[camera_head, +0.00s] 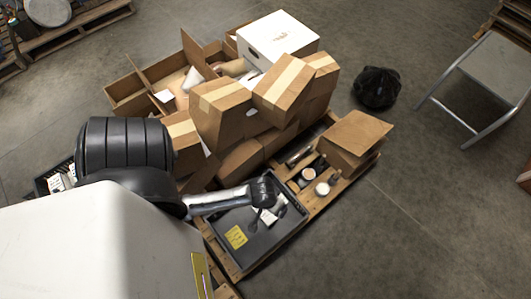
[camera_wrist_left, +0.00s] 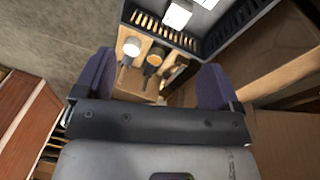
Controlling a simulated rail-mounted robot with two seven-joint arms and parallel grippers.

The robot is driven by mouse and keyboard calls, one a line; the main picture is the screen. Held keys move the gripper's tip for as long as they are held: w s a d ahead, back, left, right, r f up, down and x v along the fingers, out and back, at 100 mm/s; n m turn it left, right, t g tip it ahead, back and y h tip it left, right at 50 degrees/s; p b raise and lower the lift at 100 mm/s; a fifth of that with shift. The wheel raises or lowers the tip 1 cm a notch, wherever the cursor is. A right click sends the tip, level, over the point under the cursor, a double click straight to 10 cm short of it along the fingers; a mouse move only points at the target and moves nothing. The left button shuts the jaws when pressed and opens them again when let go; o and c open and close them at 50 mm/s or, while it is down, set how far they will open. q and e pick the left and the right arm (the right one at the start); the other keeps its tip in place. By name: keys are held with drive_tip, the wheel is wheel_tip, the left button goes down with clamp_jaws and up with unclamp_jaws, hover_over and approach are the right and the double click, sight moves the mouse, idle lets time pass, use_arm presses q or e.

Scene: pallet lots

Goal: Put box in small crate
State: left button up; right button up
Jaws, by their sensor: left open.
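A small dark grey crate (camera_head: 240,262) sits on the near part of a pallet in the head view. A yellow label and some white items show inside it. The crate's slotted wall (camera_wrist_left: 170,32) is at the top of the left wrist view. Several brown cardboard boxes with pale tape, such as one box (camera_head: 283,82) and another box (camera_head: 220,103), are piled beyond the crate. Which box the task means I cannot tell. My left gripper (camera_head: 266,203) is above the crate. In the wrist view its fingers (camera_wrist_left: 153,82) are apart with nothing gripped. My right gripper is not in view.
A white box (camera_head: 278,40) stands at the back of the pile. A brown carton (camera_head: 352,140) and several small round containers (camera_head: 308,175) are right of the crate. A black bag (camera_head: 377,87) and a metal-framed table (camera_head: 490,75) stand on the floor. The lower right floor is clear.

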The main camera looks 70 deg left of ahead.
use_arm(q)
drive_tip(key=s+d+r+m, duration=0.1)
drive_tip(key=r+m, duration=0.3)
drive_tip(key=r, duration=0.2)
drive_tip(key=s+d+r+m+t, duration=0.1)
drive_tip(key=s+r+m, duration=0.1)
drive_tip(key=r+m, duration=0.3)
wheel_tip(320, 180, up, 2)
drive_tip(key=shift+d, duration=0.3)
